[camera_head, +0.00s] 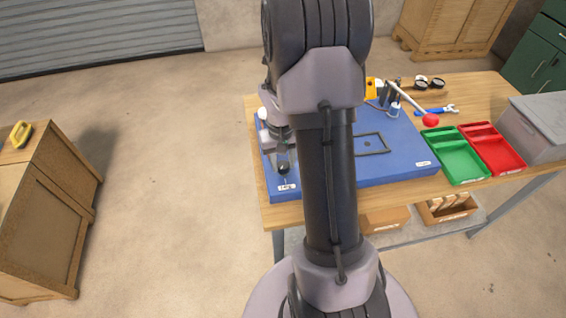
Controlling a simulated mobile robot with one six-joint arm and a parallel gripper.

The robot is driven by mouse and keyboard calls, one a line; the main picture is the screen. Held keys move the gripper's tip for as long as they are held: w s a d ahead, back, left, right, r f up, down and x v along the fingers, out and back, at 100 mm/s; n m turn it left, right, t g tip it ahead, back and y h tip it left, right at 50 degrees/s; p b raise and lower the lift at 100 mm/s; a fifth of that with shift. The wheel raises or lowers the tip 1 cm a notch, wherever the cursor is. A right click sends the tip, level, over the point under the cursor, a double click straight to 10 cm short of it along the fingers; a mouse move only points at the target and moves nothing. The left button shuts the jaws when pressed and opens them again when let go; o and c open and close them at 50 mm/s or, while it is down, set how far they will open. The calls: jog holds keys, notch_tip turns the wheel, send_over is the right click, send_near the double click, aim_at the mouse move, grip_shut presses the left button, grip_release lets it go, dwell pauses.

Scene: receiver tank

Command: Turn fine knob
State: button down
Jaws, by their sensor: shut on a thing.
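The blue panel (405,165) lies on the wooden table, left of the trays. My gripper (283,163) points down over the panel's left part, near its front left corner. It is shut on a small dark knob (283,169), which appears to be the fine knob. A small white label (286,188) lies just in front of the knob. The fingers and my wrist hide part of the knob, so its exact angle cannot be read. My arm covers the middle of the panel.
A green tray (455,160) and a red tray (497,151) stand right of the panel, beside a grey box (537,125). A wrench (437,110) and a red-ended rod (429,118) lie behind.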

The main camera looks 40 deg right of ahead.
aim_at(281, 164)
jog(key=m+b, duration=0.1)
jog(key=m, duration=0.5)
jog(key=shift+m, duration=0.3)
dwell(0.5)
jog(key=c, duration=0.9)
grip_release()
jog(key=shift+c, duration=0.2)
notch_tip(281, 164, up, 17)
jog(key=p, duration=0.6)
jog(key=shift+w+a+r, duration=0.15)
jog(key=shift+w+r, duration=0.05)
jog(key=shift+w, duration=0.1)
